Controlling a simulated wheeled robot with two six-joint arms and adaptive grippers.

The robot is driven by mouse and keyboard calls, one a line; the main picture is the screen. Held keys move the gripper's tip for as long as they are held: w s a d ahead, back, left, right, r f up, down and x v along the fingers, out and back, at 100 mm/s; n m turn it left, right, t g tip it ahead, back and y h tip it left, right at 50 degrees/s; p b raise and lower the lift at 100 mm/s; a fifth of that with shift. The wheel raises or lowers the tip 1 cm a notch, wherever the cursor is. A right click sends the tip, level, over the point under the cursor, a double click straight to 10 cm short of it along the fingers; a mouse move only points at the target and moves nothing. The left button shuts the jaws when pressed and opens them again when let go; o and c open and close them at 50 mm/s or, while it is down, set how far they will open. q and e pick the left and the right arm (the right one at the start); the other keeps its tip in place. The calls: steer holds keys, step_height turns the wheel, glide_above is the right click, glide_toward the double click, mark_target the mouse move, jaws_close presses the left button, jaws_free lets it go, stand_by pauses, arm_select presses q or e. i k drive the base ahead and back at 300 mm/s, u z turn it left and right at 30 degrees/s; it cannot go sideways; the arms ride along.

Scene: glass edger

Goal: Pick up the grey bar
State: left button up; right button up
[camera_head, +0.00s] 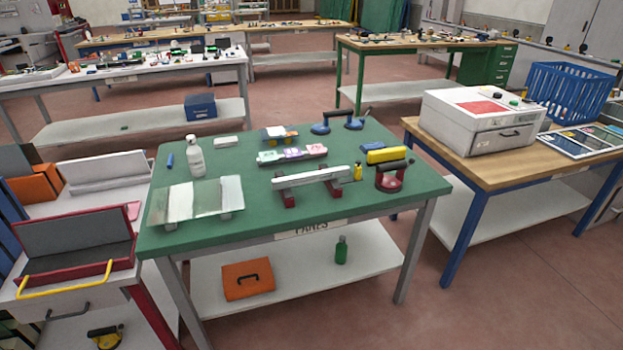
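A long light grey bar (311,177) lies level across two dark red supports (288,197) near the front right of the green table top (270,215). A small yellow bottle (358,171) stands close to its right end. Neither of my grippers shows in the head view.
Glass panes (195,203) lie to the left, by a white bottle (195,157). A red suction lifter (390,177) and a yellow block (387,155) are to the right. Small coloured packs (292,154) and a blue double suction lifter (337,123) are behind. Floor in front right is clear.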

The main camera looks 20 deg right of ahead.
mark_target(309, 178)
steer(key=z, duration=1.45)
steer(key=i, duration=1.35)
steer(key=u, duration=1.3)
